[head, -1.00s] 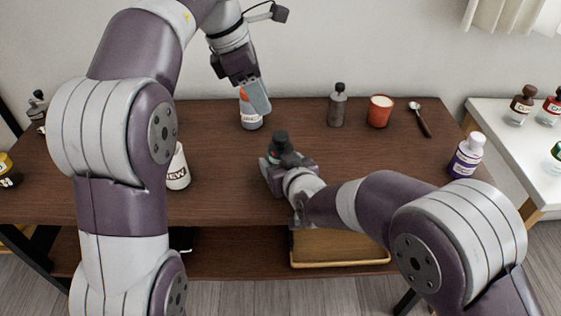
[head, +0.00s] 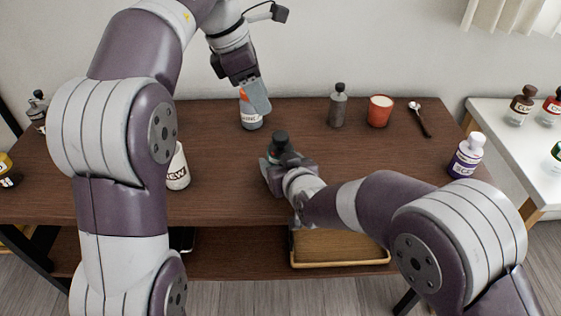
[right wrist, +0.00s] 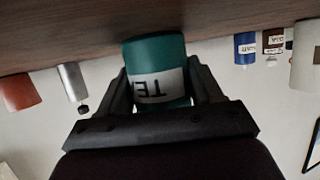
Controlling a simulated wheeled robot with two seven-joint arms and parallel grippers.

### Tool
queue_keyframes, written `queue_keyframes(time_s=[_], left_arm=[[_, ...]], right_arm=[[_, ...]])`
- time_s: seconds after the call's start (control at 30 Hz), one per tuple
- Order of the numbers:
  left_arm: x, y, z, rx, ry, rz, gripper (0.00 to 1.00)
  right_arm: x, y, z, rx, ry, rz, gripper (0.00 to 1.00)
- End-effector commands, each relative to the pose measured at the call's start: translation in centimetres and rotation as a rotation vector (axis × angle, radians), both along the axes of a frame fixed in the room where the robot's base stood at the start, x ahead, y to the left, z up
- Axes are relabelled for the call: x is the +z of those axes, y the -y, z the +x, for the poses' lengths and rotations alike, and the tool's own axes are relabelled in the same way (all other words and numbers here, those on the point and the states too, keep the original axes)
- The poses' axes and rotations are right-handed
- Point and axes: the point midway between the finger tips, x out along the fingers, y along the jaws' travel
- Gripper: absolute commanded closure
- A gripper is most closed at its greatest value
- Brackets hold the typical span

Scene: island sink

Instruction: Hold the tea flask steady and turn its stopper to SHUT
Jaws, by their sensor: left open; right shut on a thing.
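The teal tea flask (right wrist: 156,62) fills the middle of the right wrist view, with a white label reading "TE", upside down there. In the head view it stands on the table with its dark stopper (head: 280,139) on top, its lower body mostly hidden by my right gripper (head: 275,168). The right gripper is shut on the flask's body, a finger on each side. The stopper's marking is too small to read.
The labelled bottle (head: 251,120) stands behind the flask. A grey bottle (head: 338,106), red cup (head: 379,111) and spoon (head: 420,120) lie along the back. Table around the flask is mostly clear.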

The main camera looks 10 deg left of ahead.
Motion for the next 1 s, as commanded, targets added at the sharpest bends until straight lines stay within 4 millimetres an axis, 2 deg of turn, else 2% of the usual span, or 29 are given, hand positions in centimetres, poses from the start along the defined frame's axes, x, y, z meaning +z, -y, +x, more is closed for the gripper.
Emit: queue_keyframes(time_s=[0.1, 0.23, 0.33, 0.47, 0.7, 0.83, 1.0], left_arm=[[0.2, -0.1, 0.1, -0.008, 0.001, -0.003, 0.52], [1.8, -1.2, 0.2, -0.102, 0.011, -0.036, 0.52], [1.5, -1.0, 0.2, -0.119, 0.012, -0.043, 0.52], [-0.8, -0.1, 0.4, -0.118, 0.009, -0.042, 0.52], [-6.3, 2.1, 1.1, -0.118, 0.009, -0.042, 0.52], [-8.2, 2.9, 1.3, -0.118, 0.011, -0.042, 0.52], [-9.1, 3.2, 1.5, -0.116, 0.013, -0.041, 0.52]], right_arm=[[0.0, 0.0, 0.0, 0.0, -0.001, -0.001, 0.69], [0.0, 0.0, 0.0, 0.0, -0.001, -0.001, 0.69], [-0.1, 0.0, 0.0, 0.0, -0.001, -0.001, 0.69], [-0.1, 0.0, 0.0, 0.0, -0.001, -0.001, 0.69], [0.0, 0.0, 0.0, 0.0, -0.001, -0.001, 0.69], [0.0, 0.0, 0.0, 0.0, -0.001, -0.001, 0.69], [0.0, 0.0, 0.0, 0.0, -0.001, -0.001, 0.69]])
